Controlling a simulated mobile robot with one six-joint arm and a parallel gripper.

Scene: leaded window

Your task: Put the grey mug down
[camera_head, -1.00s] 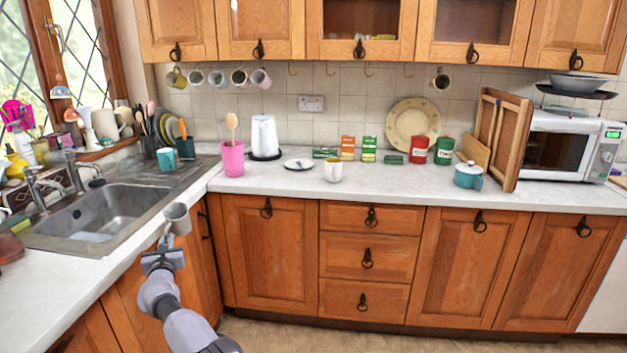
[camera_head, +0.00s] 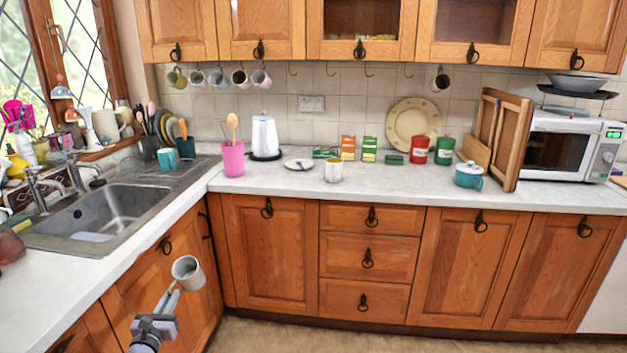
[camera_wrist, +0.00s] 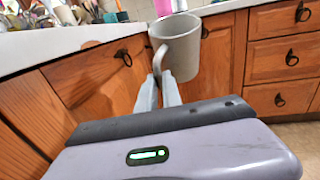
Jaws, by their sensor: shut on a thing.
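The grey mug (camera_head: 188,271) is held in the air in front of the corner cabinet doors, below counter height in the head view. My gripper (camera_head: 170,296) is shut on its handle, and the mug's open top faces up, somewhat tilted. In the wrist view the mug (camera_wrist: 178,50) is beyond the fingertips, with its handle between the fingers of my gripper (camera_wrist: 160,78). The mug's inside is mostly in shadow.
The sink (camera_head: 105,214) is at left.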

